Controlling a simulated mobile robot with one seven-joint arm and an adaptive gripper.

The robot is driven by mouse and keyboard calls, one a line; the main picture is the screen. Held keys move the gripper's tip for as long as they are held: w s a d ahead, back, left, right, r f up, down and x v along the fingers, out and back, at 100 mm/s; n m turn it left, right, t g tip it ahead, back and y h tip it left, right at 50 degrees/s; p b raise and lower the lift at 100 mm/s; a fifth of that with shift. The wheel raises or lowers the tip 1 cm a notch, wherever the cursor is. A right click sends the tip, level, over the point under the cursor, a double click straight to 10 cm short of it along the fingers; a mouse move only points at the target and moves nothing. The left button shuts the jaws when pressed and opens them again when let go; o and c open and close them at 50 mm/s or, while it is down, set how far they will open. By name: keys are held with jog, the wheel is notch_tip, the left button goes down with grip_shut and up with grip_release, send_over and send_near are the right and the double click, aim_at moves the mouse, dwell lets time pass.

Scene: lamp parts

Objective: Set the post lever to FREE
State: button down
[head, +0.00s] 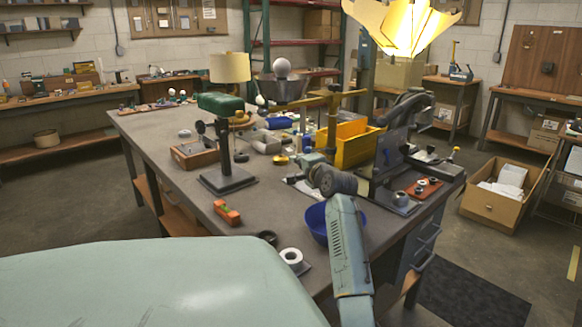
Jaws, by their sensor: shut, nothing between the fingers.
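No FREE marking can be read. A second, brass-coloured post (332,125) with a crossbar stands further right. My gripper (292,180) is shut and empty. It is small in the view, to the right of the black base and apart from the dark post.
On the workbench (150,125), an orange block (227,212) lies near the front edge. A blue bowl (318,222) is partly behind my arm. A yellow bin (350,145) and a dark upright stand (395,150) are at the right. A wooden box (195,155) lies left of the post.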

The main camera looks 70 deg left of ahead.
jog(key=shift+s+d+r+b, duration=0.1)
jog(key=shift+s+d, duration=0.25)
jog(key=shift+s, duration=0.2)
jog(key=shift+s+d+b, duration=0.15)
jog(key=shift+s+d, duration=0.15)
jog(key=shift+s, duration=0.25)
jog(key=shift+s+d+r+b, duration=0.1)
jog(key=shift+s+d, duration=0.25)
jog(key=shift+s, duration=0.2)
